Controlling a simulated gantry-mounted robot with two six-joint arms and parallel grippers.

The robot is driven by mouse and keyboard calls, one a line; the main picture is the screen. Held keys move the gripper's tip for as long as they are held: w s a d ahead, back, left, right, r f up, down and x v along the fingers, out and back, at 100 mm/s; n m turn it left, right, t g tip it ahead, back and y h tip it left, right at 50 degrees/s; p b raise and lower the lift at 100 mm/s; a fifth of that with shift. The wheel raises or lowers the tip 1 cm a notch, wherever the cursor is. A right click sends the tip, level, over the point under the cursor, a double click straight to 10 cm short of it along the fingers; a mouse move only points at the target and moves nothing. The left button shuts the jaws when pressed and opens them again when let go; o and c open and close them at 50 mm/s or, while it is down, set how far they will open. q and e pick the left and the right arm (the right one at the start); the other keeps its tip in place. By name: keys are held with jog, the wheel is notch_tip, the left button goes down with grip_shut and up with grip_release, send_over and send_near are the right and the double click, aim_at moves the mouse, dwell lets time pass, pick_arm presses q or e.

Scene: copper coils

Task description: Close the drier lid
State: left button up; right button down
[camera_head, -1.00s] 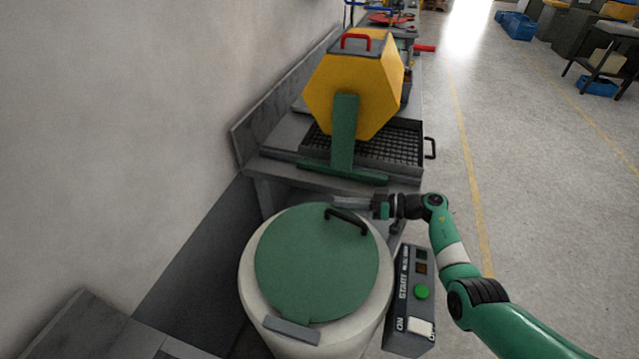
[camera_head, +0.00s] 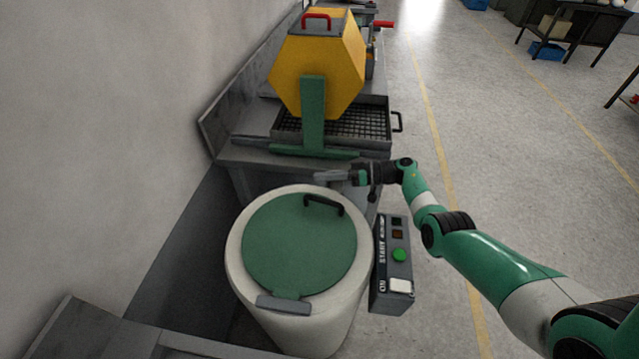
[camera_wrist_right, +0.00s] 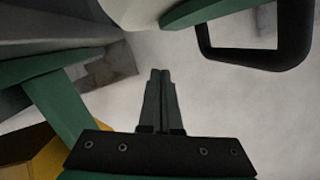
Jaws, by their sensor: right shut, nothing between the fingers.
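The drier is a pale round drum (camera_head: 237,262) at the lower middle of the head view. Its round green lid (camera_head: 295,245) covers the opening and looks flat or nearly flat, with the pale rim showing around it. Whether it is fully seated is hard to tell. A black handle (camera_head: 325,204) stands at the lid's far edge; it also shows at the upper right of the right wrist view (camera_wrist_right: 257,58). My right gripper (camera_head: 322,177) is shut and empty, just beyond the handle and apart from it. My left gripper is out of view.
A control box (camera_head: 392,265) with a green button stands right of the drum. Behind is a bench with a yellow hexagonal tumbler (camera_head: 320,70) on a green stand and a mesh tray (camera_head: 385,128). A wall is on the left; open floor lies right.

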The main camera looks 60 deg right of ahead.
jog(key=p+v, duration=0.1)
jog(key=v, duration=0.8)
jog(key=shift+p, duration=0.35)
jog(key=shift+a, duration=0.1)
